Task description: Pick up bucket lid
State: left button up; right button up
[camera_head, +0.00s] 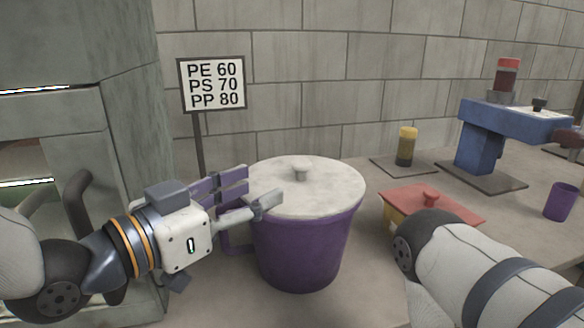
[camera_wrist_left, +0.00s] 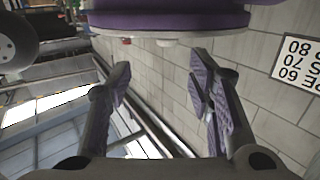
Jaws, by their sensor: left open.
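A purple bucket (camera_head: 305,250) stands upright on the counter in the middle of the head view. Its pale round lid (camera_head: 325,188) lies on top, with a small knob (camera_head: 301,170) at the centre. My left gripper (camera_head: 259,188) is open and empty at the lid's left edge, with its fingers pointing right toward the knob; I cannot tell whether it touches the rim. In the left wrist view, the open fingers (camera_wrist_left: 160,80) have nothing between them, and the purple bucket (camera_wrist_left: 165,20) crosses the top edge. My right gripper is not in view.
A yellow box with a red lid (camera_head: 440,202) sits right of the bucket, close to my right arm. A blue machine (camera_head: 478,140), a yellow-and-dark jar (camera_head: 406,147) and a purple cup (camera_head: 560,202) stand farther right. A sign (camera_head: 212,84) stands behind my left gripper.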

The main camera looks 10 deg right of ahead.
aim_at(296, 167)
pick_arm(q)
jog(key=shift+w+d+f, duration=0.15)
jog(key=shift+w+d, duration=0.1)
jog(key=shift+w, duration=0.35)
jog(key=shift+w+d+f, duration=0.15)
jog(key=shift+w+d, duration=0.05)
jog(key=shift+w, duration=0.35)
jog(key=x, duration=0.7)
jog(key=b+x, duration=0.1)
jog(key=x, duration=0.2)
jog(key=shift+d+r, duration=0.2)
jog(key=shift+r, duration=0.1)
grip_shut()
